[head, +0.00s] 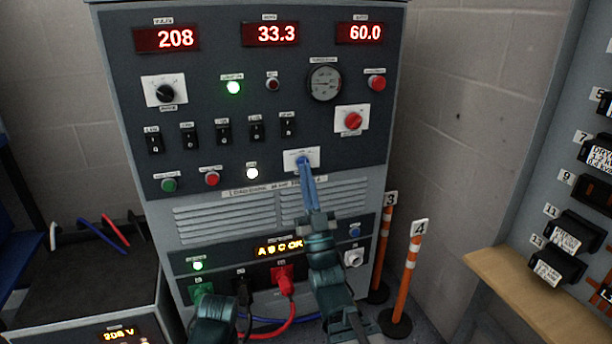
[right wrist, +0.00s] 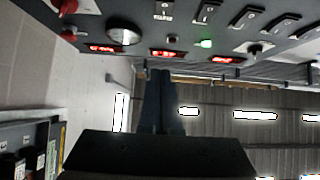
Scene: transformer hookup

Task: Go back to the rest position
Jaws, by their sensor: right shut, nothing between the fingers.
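My right gripper (head: 304,168) reaches up in front of the grey load bank cabinet (head: 220,60) in the head view. Its blue fingers are together and empty. Their tips overlap the lower part of a small white plate (head: 312,154) in the middle of the panel; I cannot tell whether they touch it. In the right wrist view the shut fingers (right wrist: 160,73) point up toward the panel, with nothing between them. Part of my other arm shows at the bottom of the head view, but its gripper cannot be made out.
Red and black plugs with cables (head: 284,285) sit low on the cabinet. Orange-striped posts (head: 411,262) stand at its right. A rack of breakers (head: 576,232) with a wooden ledge (head: 540,300) is at far right. A dark-topped unit (head: 75,275) is at left.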

